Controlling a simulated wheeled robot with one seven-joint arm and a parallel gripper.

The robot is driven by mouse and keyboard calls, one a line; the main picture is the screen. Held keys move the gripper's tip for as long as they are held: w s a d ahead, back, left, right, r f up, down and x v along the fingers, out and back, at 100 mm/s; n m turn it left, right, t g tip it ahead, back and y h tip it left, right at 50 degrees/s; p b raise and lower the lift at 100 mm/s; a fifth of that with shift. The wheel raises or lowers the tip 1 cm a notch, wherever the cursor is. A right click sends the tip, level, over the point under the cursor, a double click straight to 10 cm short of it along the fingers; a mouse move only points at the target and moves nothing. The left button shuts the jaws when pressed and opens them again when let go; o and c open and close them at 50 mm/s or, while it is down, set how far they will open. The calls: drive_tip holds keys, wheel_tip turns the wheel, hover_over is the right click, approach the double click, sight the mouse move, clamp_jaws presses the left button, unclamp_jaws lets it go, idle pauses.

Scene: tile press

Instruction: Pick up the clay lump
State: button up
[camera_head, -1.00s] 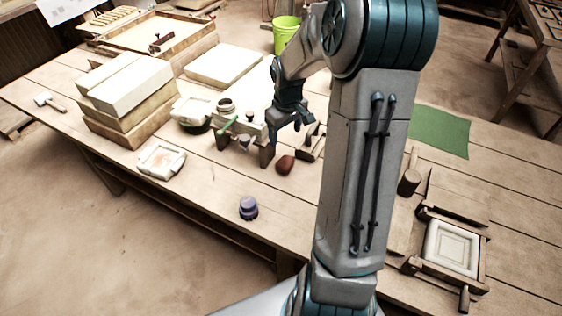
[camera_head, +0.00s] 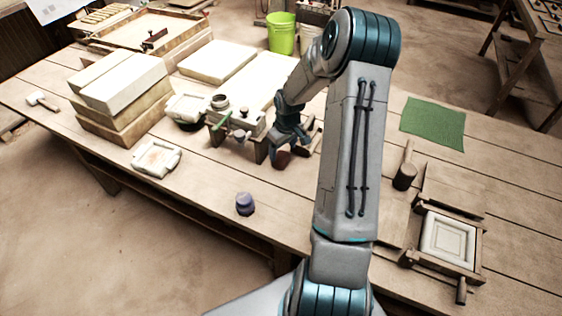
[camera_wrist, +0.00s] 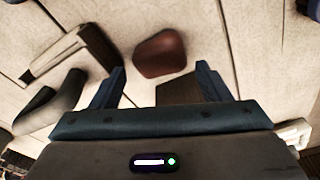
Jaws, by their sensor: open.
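The clay lump (camera_head: 282,159) is a small reddish-brown rounded piece lying on the wooden workbench. In the wrist view the clay lump (camera_wrist: 160,53) lies just beyond the fingertips, roughly centred between them. My gripper (camera_head: 287,150) is low over the bench right at the lump, and its fingers partly cover it in the head view. In the wrist view my gripper (camera_wrist: 161,72) has its two dark fingers wide apart with nothing held between them. I cannot tell the exact height of the fingertips above the bench.
A small wooden stand (camera_head: 240,132) with pots is close left of my gripper. A dark-handled tool (camera_wrist: 60,95) lies beside the fingers in the wrist view. A purple-topped stamp (camera_head: 245,204) stands nearer the front edge.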

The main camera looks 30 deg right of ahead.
sight(282, 156)
drive_tip(key=f, duration=0.2)
drive_tip(key=w+f, duration=0.1)
drive_tip(key=f, duration=0.1)
drive_tip(key=shift+f+p, duration=0.3)
drive_tip(key=shift+f, duration=0.1)
drive_tip(key=c, duration=0.8)
drive_tip(key=shift+r, duration=0.15)
